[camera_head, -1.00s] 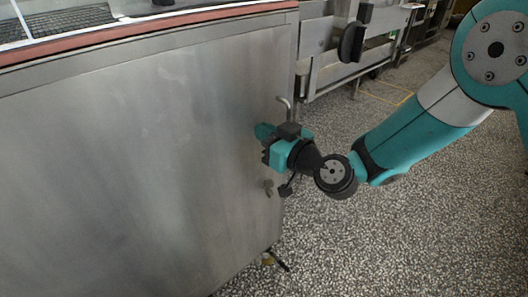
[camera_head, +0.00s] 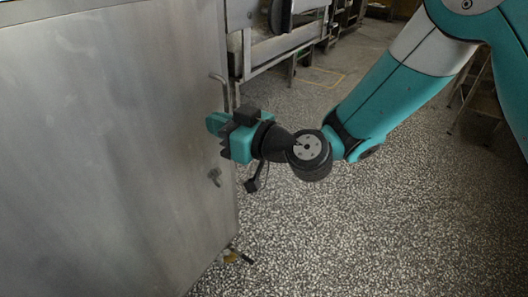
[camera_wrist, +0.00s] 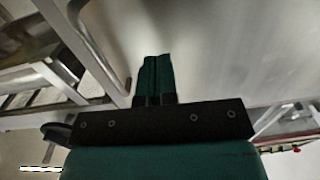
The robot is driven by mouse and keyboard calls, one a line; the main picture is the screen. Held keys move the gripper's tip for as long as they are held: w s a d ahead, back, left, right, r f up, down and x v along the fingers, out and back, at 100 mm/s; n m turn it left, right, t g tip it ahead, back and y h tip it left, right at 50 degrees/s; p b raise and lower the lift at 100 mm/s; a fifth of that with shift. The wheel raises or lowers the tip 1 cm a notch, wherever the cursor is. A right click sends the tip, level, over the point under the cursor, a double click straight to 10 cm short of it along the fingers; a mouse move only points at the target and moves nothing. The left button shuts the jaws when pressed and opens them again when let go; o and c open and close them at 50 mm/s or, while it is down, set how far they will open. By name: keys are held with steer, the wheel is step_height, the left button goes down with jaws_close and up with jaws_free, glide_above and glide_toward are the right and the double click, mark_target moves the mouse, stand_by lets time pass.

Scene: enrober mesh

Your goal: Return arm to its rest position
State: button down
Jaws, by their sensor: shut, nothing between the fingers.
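My gripper (camera_head: 216,124) is in front of the right part of a large steel cabinet side (camera_head: 110,140) in the head view. In the wrist view its two teal fingers (camera_wrist: 155,78) are pressed together with nothing between them. My arm reaches in from the upper right and bends down to the wrist. The fingertips point left, toward the steel panel; whether they touch it cannot be told.
Steel equipment (camera_head: 275,48) stands behind. The speckled floor (camera_head: 330,230) at the right is open.

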steer(key=s+d+m+g+h+b, duration=0.1)
steer(key=s+d+m+g+h, duration=0.4)
steer(key=s+d, duration=0.7)
steer(key=s+d+g+h+b, duration=0.25)
steer(key=s+d+h, duration=0.45)
steer(key=d, duration=0.8)
step_height(320, 180, up, 38)
steer(key=s+d+p, duration=0.1)
steer(key=p, duration=3.7)
steer(key=shift+f+m+p, duration=0.2)
steer(key=shift+m+p, duration=0.1)
steer(key=shift+p, duration=0.1)
